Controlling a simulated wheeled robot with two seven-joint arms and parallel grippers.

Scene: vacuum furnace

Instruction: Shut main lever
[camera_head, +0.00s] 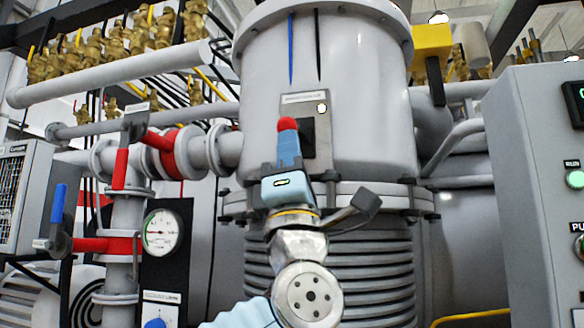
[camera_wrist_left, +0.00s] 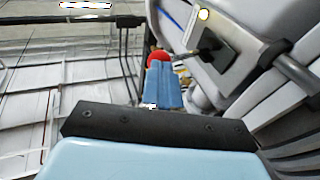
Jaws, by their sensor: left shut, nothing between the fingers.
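The main lever has a red ball knob (camera_head: 287,123) in front of a black square on a metal plate (camera_head: 318,104), on the large grey cylinder. The knob also shows in the left wrist view (camera_wrist_left: 157,57), with a short dark rod running right to the black plate (camera_wrist_left: 215,54). My left gripper (camera_head: 289,148) is shut and empty, its blue fingers pointing up. In both views the fingertips appear right at the knob and overlap its lower edge. I cannot tell whether they touch it. My right gripper is not in view.
Pipes with a blue-handled valve (camera_head: 58,203), a red-handled valve (camera_head: 120,169) and a pressure gauge (camera_head: 162,232) stand at the left. A grey control cabinet (camera_head: 535,190) stands at the right. A bolted flange (camera_head: 385,196) and ribbed section lie below the plate.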

